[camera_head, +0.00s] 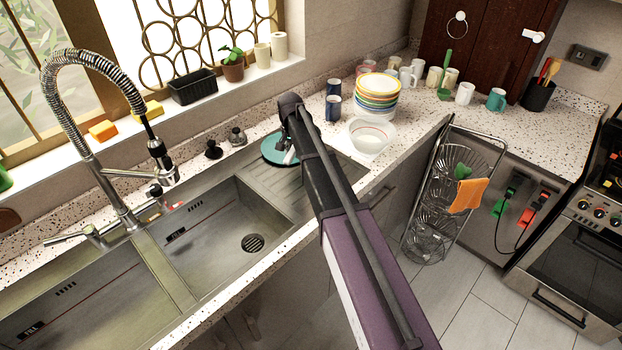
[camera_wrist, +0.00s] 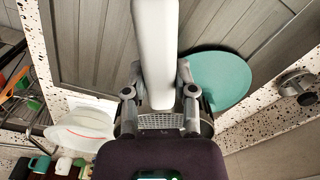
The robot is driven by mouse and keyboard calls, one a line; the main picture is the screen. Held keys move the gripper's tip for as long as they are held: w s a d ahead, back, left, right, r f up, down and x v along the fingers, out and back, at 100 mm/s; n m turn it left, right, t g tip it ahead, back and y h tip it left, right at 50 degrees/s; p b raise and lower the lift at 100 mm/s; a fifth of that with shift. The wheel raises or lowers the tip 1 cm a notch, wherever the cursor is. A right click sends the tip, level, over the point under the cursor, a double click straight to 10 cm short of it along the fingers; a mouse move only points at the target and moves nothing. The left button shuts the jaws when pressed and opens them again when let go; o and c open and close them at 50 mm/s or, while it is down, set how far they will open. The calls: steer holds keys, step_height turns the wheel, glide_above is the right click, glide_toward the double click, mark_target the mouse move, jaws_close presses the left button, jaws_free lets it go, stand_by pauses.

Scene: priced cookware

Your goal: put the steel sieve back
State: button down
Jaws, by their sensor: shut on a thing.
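My gripper (camera_wrist: 158,100) is shut on a long, smooth, pale grey-white piece (camera_wrist: 155,45) that runs up the wrist view from between the fingers. In the head view my gripper (camera_head: 290,148) is at the drainboard by the sink, beside or over a round teal item (camera_head: 274,150), largely hidden by my arm. The teal item (camera_wrist: 218,80) lies on the ribbed drainboard (camera_wrist: 100,40), right of the held piece in the wrist view.
A white bowl (camera_head: 371,139) and stacked plates (camera_head: 377,85) stand right of the drainboard, with mugs behind. The double sink (camera_head: 215,235) and tall tap (camera_head: 105,185) are left.

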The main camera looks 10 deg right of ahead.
steer(key=shift+w+a, duration=0.1)
steer(key=shift+a, duration=0.3)
steer(key=shift+s+f, duration=0.1)
steer(key=shift+s, duration=0.25)
steer(key=s+f+m+b, duration=0.1)
steer(key=s, duration=0.6)
steer(key=s+f+m+b, duration=0.2)
steer(key=s, duration=0.6)
steer(key=s+d+f+m+b, duration=0.1)
steer(key=s+f+m+b, duration=0.1)
steer(key=s, duration=0.5)
steer(key=shift+s, duration=0.3)
steer(key=shift+r, duration=0.1)
steer(key=shift+w, duration=0.15)
steer(key=w, duration=0.4)
steer(key=w+f+b, duration=0.1)
steer(key=w, duration=0.9)
steer(key=shift+w+a+f, duration=0.2)
steer(key=shift+w+a, duration=0.05)
steer(key=shift+a, duration=0.15)
